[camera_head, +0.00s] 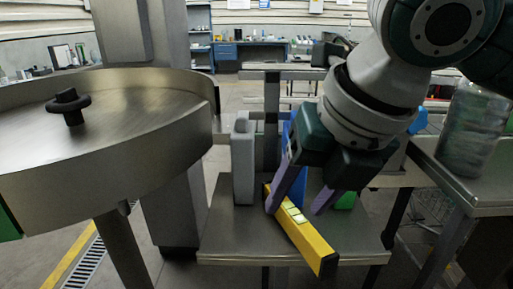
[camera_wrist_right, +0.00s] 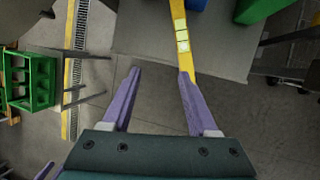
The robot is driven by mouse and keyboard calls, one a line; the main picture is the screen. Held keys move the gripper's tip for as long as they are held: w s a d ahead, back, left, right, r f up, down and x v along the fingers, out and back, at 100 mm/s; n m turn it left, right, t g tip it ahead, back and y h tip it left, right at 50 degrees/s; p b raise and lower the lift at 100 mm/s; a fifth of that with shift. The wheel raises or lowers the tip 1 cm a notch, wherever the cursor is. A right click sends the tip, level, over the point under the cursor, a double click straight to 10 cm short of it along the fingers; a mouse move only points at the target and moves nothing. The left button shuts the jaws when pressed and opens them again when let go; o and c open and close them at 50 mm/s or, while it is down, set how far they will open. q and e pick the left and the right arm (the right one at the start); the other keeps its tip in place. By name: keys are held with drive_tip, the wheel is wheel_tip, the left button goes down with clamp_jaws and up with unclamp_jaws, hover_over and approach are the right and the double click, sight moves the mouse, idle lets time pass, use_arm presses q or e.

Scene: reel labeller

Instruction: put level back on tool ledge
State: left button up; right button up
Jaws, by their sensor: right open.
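The yellow level (camera_head: 305,238), with pale vials and a black end, lies slanted across the grey metal tool ledge (camera_head: 228,232). Its black end reaches past the ledge's front edge. My right gripper (camera_head: 293,209) is open, its purple fingers pointing down over the level. In the right wrist view the level (camera_wrist_right: 181,42) runs up from beside the right-hand fingertip, and the space between the fingers (camera_wrist_right: 160,73) looks empty. I cannot tell whether that finger touches the level.
A grey holder (camera_head: 243,165) and a blue item (camera_head: 294,150) stand at the back of the ledge, with something green behind my gripper. A large round metal table (camera_head: 110,120) is at left. A clear jar (camera_head: 472,130) stands on the side table at right.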

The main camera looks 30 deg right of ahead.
drive_tip(key=s+a+f+m+y, duration=0.2)
drive_tip(key=s+a+f+m, duration=0.15)
drive_tip(key=a+m, duration=0.35)
drive_tip(key=s+d+f+m+h, duration=0.1)
drive_tip(key=s+m, duration=0.4)
drive_tip(key=m, duration=0.6)
drive_tip(key=s+d+f+m+g+h, duration=0.1)
drive_tip(key=s+d+f+m, duration=0.2)
drive_tip(key=s+m, duration=0.3)
drive_tip(key=d+m, duration=0.1)
drive_tip(key=m, duration=0.3)
drive_tip(key=shift+s+f+m, duration=0.3)
drive_tip(key=shift+m, duration=0.1)
drive_tip(key=shift+d+r, duration=0.1)
wheel_tip(320, 180, up, 36)
drive_tip(key=p, duration=3.6)
